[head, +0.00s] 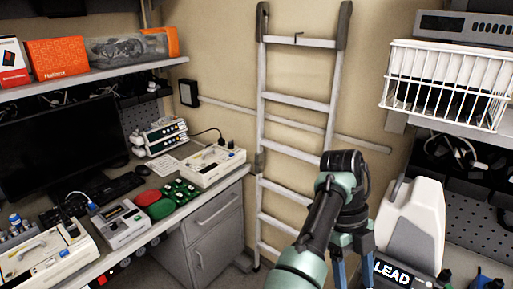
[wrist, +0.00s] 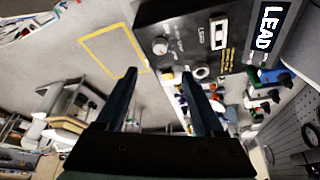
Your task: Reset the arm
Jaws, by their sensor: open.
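My arm (head: 318,225) reaches up from the bottom of the head view and bends at a dark wrist near the ladder. My gripper (head: 353,272) points down there, with two dark blue fingers apart. In the wrist view my gripper (wrist: 158,75) is open, with nothing between its fingers. A white pump-like device (head: 212,165) stands at the desk's far right end. Another (head: 42,258) sits at the lower left. My gripper is clear of both.
A grey ladder (head: 297,100) leans on the wall behind my arm. A white machine (head: 413,225) with a "LEAD" label (head: 403,273) stands close right of my gripper. A white wire basket (head: 445,85) hangs upper right. The desk (head: 190,207) is at left.

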